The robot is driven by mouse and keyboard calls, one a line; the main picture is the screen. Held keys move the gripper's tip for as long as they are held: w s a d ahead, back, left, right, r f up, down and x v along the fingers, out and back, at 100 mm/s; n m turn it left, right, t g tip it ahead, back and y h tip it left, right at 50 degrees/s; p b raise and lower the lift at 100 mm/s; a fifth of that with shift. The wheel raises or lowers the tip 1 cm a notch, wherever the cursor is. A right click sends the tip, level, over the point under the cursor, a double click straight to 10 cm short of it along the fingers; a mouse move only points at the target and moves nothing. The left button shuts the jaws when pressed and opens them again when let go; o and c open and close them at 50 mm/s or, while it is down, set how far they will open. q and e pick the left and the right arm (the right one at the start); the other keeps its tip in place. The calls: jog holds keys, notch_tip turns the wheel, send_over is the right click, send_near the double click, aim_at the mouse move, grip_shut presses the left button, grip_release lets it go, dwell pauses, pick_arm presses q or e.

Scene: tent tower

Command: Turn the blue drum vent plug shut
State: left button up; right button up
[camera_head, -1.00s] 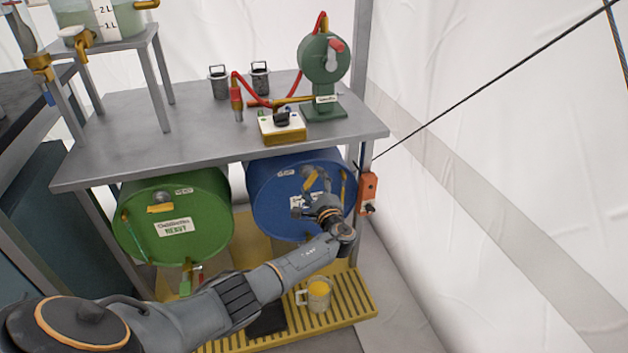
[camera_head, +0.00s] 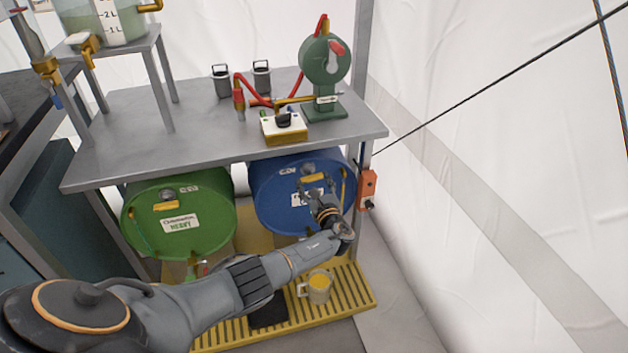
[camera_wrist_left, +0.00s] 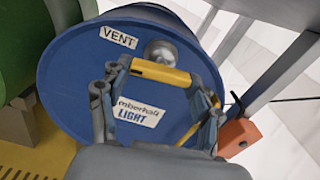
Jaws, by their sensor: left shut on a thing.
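The blue drum (camera_head: 275,208) lies on its side under the bench, its round end facing me. It also fills the wrist view (camera_wrist_left: 75,75), with a VENT label and a LIGHT label. The vent plug's yellow bar (camera_head: 312,178) lies near the top of that end, almost level, just below a grey round fitting (camera_wrist_left: 160,50). My left gripper (camera_head: 314,187) reaches the drum's face. In the wrist view its fingers are at both ends of the yellow bar (camera_wrist_left: 160,72), shut on it. My right gripper is not in view.
A green drum (camera_head: 150,225) lies left of the blue one. A yellow slatted tray (camera_head: 350,290) below holds a mug (camera_head: 319,290). An orange box (camera_head: 368,188) sits on the post at the right. The grey bench top (camera_head: 190,130) hangs over the drums.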

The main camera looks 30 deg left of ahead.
pick_arm(q)
jog(key=shift+m, duration=0.7)
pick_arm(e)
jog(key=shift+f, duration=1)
pick_arm(q)
jog(key=shift+f, duration=0.1)
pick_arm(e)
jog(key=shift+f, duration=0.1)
pick_arm(q)
jog(key=o, duration=1.2)
jog(key=shift+c, duration=0.2)
jog(key=v, duration=1.2)
jog(key=shift+s, duration=0.1)
